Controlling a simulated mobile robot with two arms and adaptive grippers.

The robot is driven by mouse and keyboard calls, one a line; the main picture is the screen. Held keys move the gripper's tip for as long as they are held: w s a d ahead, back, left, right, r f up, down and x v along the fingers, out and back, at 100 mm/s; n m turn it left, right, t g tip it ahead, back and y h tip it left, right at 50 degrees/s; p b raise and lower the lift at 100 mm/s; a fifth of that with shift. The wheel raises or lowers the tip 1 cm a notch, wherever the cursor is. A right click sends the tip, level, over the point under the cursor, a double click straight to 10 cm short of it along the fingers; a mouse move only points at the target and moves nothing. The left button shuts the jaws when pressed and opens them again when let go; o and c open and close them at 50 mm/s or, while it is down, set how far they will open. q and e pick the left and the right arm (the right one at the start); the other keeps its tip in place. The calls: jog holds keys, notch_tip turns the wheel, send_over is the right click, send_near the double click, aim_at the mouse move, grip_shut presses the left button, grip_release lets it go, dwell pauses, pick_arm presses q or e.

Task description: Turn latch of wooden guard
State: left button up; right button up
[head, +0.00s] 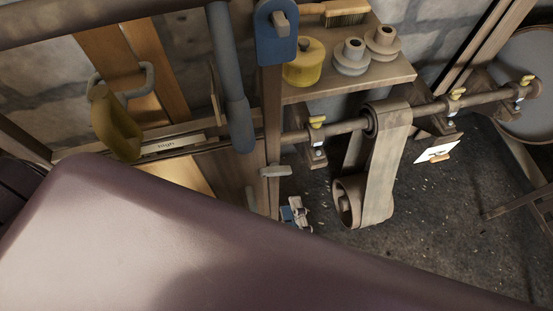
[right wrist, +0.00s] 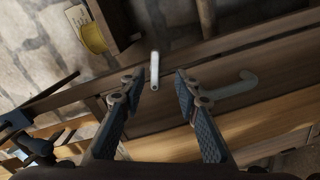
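The wooden guard (head: 228,172) is a brown panel left of an upright post in the head view. A small pale grey latch (head: 275,171) sits at its right edge by the post. In the right wrist view the latch (right wrist: 154,68) is a short pale bar, seen between the fingertips of my right gripper (right wrist: 158,80). The gripper is open and empty, with clear gaps to the latch on both sides. A grey curved handle (right wrist: 236,87) is on the boards to its right. In the head view my right gripper (head: 296,213) shows small, below the latch. My left gripper is out of view.
A shaft with a wide belt (head: 380,180) and yellow-topped bearings runs right of the post. A shelf (head: 350,82) above holds a yellow spool (head: 304,62), two grey pulleys and a brush. A blue plate with a lever (head: 275,35) is on the post.

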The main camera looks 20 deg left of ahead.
aim_at(278, 175)
jog(key=x, duration=0.5)
jog(key=a+r+b+x, duration=0.1)
jog(key=x, duration=0.1)
jog(key=shift+a+r, duration=0.1)
jog(key=shift+a, duration=0.1)
jog(key=shift+c, duration=0.2)
grip_shut()
